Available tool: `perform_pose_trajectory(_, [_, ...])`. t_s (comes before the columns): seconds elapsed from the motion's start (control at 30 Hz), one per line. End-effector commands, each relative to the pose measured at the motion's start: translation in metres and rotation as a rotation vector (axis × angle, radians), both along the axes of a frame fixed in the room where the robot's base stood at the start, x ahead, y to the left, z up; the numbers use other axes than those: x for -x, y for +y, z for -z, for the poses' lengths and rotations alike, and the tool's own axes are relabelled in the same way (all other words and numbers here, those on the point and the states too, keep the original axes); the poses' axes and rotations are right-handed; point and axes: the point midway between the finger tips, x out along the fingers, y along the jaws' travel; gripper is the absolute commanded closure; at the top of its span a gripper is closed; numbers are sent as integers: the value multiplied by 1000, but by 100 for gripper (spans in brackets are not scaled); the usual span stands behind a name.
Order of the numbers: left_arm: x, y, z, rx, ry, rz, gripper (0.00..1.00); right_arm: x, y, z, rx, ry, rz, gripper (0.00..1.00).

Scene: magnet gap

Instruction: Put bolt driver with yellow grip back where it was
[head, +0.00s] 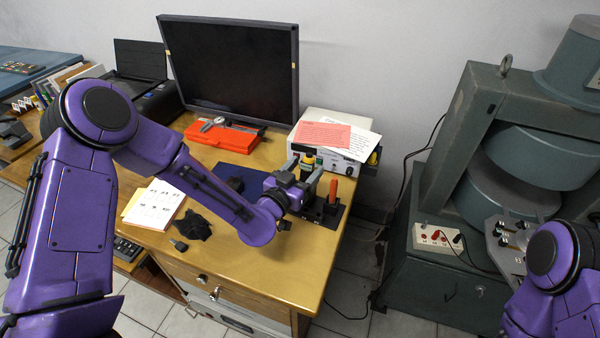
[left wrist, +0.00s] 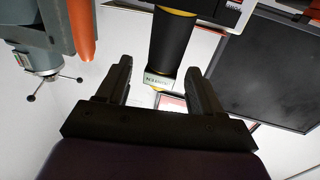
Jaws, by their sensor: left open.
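A driver with a yellow-and-dark grip (head: 307,163) stands at the right end of the desk. In the left wrist view its black grip with yellow bands (left wrist: 174,45) hangs into the space just beyond and between the fingers. My left gripper (head: 303,172) is open around or just beside this grip, and I see gaps on both sides of it. An orange-handled tool (head: 332,190) stands just right of it and also shows in the left wrist view (left wrist: 82,30). A dark tool stand (head: 325,213) is below, partly hidden by my gripper. My right gripper is not clearly visible.
A white instrument box (head: 342,166) with papers stands behind the gripper. A monitor (head: 235,70), an orange case (head: 222,137) and a dark blue mat (head: 240,178) are on the desk (head: 270,270). A large grey-green machine (head: 455,180) stands right.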

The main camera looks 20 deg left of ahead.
Motion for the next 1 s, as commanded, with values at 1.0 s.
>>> perform_pose_trajectory(1.0, [115, 27, -2, 1, -3, -2, 34, 0, 0, 16, 0, 0, 0, 100])
